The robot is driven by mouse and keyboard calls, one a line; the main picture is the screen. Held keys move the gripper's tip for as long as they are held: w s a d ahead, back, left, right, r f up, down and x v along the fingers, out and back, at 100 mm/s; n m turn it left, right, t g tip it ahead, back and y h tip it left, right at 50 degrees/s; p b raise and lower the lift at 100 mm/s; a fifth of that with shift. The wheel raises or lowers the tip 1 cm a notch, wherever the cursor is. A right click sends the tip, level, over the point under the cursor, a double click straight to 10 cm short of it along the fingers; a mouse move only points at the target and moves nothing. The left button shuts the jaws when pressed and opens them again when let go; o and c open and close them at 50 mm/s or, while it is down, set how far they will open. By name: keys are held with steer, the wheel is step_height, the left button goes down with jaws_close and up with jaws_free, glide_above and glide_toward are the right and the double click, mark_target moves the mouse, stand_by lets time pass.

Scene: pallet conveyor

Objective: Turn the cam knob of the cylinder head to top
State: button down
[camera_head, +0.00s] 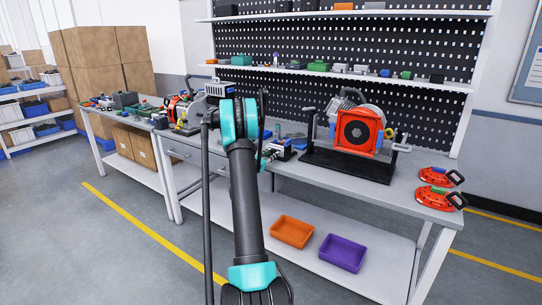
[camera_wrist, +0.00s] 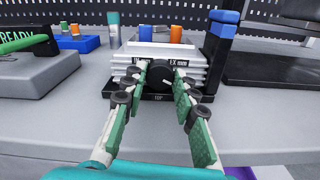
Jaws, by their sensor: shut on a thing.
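The cylinder head (camera_wrist: 178,50) is a pale, ribbed block on a black base in the wrist view, with labels that seem to read IN and EX above and TOP below. The round black cam knob (camera_wrist: 160,73) is on its front face. My gripper (camera_wrist: 161,78) is shut on the knob, with one green-padded finger on each side. A small pale mark shows on the knob, but its direction is unclear. In the head view the cylinder head (camera_head: 283,150) is small and partly behind my arm, with my gripper (camera_head: 268,158) at its left front.
A blue-topped black post (camera_wrist: 222,38) stands right of the cylinder head. An engine with a red plate (camera_head: 357,132) stands farther right on the bench. The bench front (camera_wrist: 250,130) is clear.

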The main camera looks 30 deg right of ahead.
steer(key=shift+m, duration=1)
steer(key=c, duration=1.2)
jaws_free()
steer(key=shift+a, duration=0.1)
steer(key=v, duration=1.1)
steer(key=shift+s+a, duration=0.2)
steer(key=shift+a, duration=0.15)
